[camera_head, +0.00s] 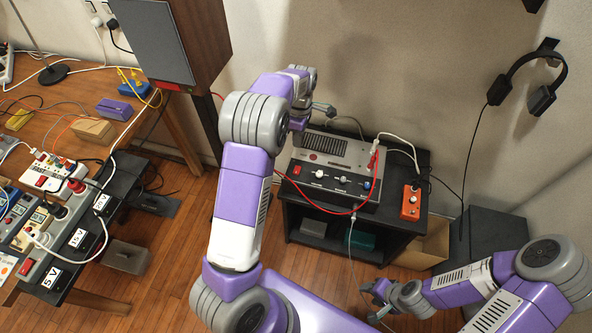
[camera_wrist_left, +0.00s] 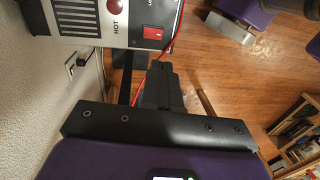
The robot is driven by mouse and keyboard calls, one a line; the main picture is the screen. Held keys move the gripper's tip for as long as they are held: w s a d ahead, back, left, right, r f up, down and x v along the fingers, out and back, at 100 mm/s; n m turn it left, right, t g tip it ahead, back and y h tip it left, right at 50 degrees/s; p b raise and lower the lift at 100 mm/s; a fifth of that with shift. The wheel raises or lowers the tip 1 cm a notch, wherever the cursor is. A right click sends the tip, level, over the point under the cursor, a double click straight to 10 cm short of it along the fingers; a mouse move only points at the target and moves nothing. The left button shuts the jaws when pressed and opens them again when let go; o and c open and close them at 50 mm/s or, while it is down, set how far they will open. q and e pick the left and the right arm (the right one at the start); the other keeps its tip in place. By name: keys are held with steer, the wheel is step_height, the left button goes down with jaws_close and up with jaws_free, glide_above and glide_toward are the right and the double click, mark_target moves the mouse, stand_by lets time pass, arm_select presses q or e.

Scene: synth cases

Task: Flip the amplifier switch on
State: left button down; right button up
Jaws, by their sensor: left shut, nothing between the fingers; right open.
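The amplifier (camera_head: 335,150) is a grey box with a top grille and a dark front panel of knobs, on a black stand. Its red switch (camera_head: 296,170) is at the panel's left end. In the left wrist view the switch (camera_wrist_left: 153,33) is a red rocker beside a round red part marked HOT; I cannot tell its position. My left gripper (camera_head: 322,107) is above the amplifier's back edge in the head view. In the wrist view its dark fingers (camera_wrist_left: 158,85) are shut and empty, apparently short of the switch. My right gripper (camera_head: 372,299) is open and empty, low in front of the stand.
A red cable (camera_head: 325,208) loops across the amplifier's front. An orange pedal (camera_head: 411,203) sits right of it on the black stand (camera_head: 395,235). A large speaker (camera_head: 150,45) stands at the left. Headphones (camera_head: 545,95) hang on the right wall. Power strips and cables crowd the left benches.

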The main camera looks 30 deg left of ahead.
mark_target(296, 173)
arm_select(q)
steer(key=shift+a+r, duration=0.1)
steer(key=shift+r, duration=0.3)
steer(key=shift+f, duration=0.1)
steer(key=f+b, duration=0.1)
steer(key=f, duration=0.3)
steer(key=s+f+b, duration=0.1)
steer(key=f+b, duration=0.1)
steer(key=f, duration=0.3)
steer(key=f+b, duration=0.2)
steer(key=f, duration=0.2)
steer(key=shift+s+d+f, duration=0.2)
steer(key=shift+s, duration=0.05)
steer(key=shift+f, duration=0.2)
steer(key=shift+s, duration=0.1)
steer(key=shift+f, duration=0.2)
